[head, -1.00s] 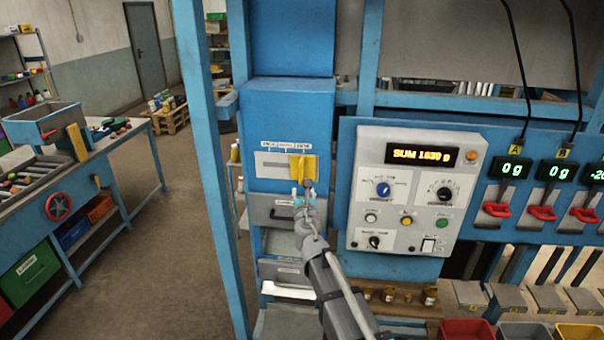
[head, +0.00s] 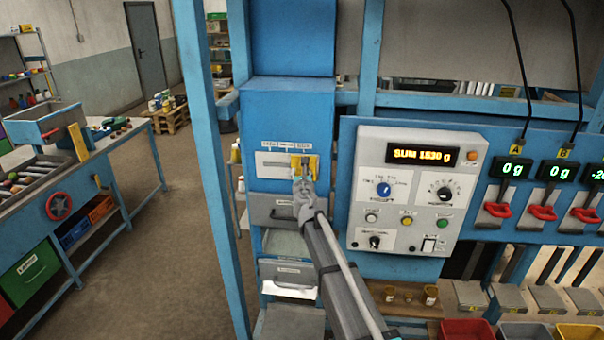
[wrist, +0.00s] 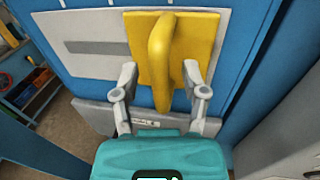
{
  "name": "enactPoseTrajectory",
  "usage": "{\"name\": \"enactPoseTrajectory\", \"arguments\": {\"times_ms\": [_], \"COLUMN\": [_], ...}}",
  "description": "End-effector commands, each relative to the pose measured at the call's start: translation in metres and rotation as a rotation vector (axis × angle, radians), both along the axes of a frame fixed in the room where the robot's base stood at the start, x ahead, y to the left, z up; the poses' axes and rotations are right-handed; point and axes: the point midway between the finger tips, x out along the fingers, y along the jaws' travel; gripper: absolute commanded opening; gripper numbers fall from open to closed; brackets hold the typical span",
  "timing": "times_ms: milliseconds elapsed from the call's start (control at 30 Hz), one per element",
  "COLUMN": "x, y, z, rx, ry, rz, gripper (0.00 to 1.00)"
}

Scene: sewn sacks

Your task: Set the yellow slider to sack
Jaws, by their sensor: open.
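The yellow slider (wrist: 195,42) is a flat plate with an upright fin, on a light panel (head: 271,165) with a dark slot, on the blue column. It sits at the right end of the panel, under a label strip whose words are too small to read. My gripper (wrist: 160,82) is open, with one finger on each side of the fin's lower part. The wrist view does not show clearly whether the fingers touch it. In the head view my gripper (head: 303,177) covers part of the slider.
A grey drawer-like front (head: 272,211) lies just below the slider panel. A control box (head: 404,190) with knobs and a display reading about 1830 g stands to the right. A blue post (head: 207,150) stands to the left. A workbench (head: 75,190) is farther left.

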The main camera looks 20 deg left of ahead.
Motion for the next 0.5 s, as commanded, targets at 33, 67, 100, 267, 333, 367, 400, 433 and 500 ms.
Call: {"name": "enactPoseTrajectory", "arguments": {"times_ms": [33, 67, 100, 267, 333, 367, 400, 433, 500], "x": [0.0017, 0.002, 0.0023, 0.0021, 0.0022, 0.0022, 0.0021, 0.0021, 0.0022], "y": [0.0008, 0.0008, 0.0008, 0.0004, 0.0003, 0.0003, 0.0002, 0.0002, 0.0001], "z": [0.0, 0.0, 0.0, 0.0, 0.0, 0.0, 0.0, 0.0, 0.0], "rx": [0.0, 0.0, 0.0, 0.0, 0.0, 0.0, 0.0, 0.0, 0.0], "ry": [0.0, 0.0, 0.0, 0.0, 0.0, 0.0, 0.0, 0.0, 0.0], "rz": [0.0, 0.0, 0.0, 0.0, -0.001, -0.001, -0.001, -0.001, -0.001], "gripper": [0.57, 0.57, 0.57, 0.57, 0.57, 0.53, 0.46, 0.4, 0.27]}}
